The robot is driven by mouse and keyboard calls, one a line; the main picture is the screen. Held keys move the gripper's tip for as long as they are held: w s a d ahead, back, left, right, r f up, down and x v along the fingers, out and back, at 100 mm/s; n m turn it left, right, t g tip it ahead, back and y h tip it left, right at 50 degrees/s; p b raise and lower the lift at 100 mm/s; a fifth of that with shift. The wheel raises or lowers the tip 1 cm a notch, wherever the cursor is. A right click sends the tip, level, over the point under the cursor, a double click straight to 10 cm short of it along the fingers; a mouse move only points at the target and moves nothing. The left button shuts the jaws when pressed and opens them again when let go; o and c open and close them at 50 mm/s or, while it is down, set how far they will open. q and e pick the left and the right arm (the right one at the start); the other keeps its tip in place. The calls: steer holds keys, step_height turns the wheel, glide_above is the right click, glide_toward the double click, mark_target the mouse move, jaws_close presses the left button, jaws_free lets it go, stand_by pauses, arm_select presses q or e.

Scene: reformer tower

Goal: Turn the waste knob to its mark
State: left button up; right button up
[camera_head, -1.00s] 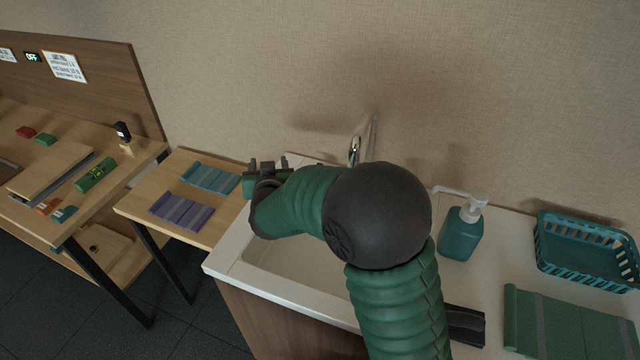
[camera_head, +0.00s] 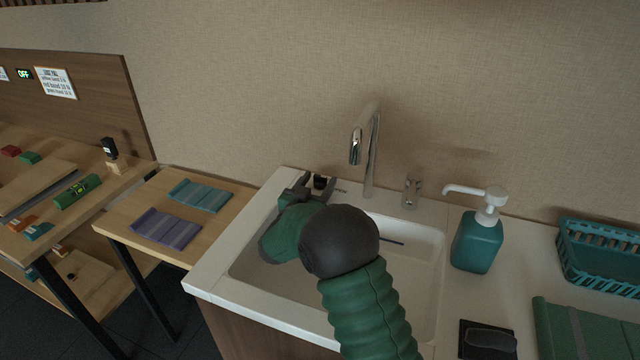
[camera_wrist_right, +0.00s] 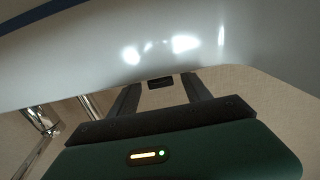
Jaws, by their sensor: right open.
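A small black knob (camera_head: 320,182) stands on the sink's back left rim, beside a small dark marking (camera_head: 341,190) too small to read; I take it for the waste knob. My right gripper (camera_head: 309,188) is open at this knob, reaching over the sink's left part. In the right wrist view a small dark block, likely the knob (camera_wrist_right: 160,82), shows between the two open fingers (camera_wrist_right: 160,92). Whether the fingers touch it, and the knob's turn angle, cannot be told. My left gripper is not in view.
The chrome faucet (camera_head: 370,150) and a short chrome fitting (camera_head: 411,192) stand right of the knob. A teal soap bottle (camera_head: 477,243) and a teal basket (camera_head: 600,262) are farther right. A side table with folded teal (camera_head: 200,195) and purple cloths (camera_head: 166,229) is left.

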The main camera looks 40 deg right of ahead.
steer(key=shift+x, duration=0.95)
steer(key=shift+a, duration=0.1)
jaws_close()
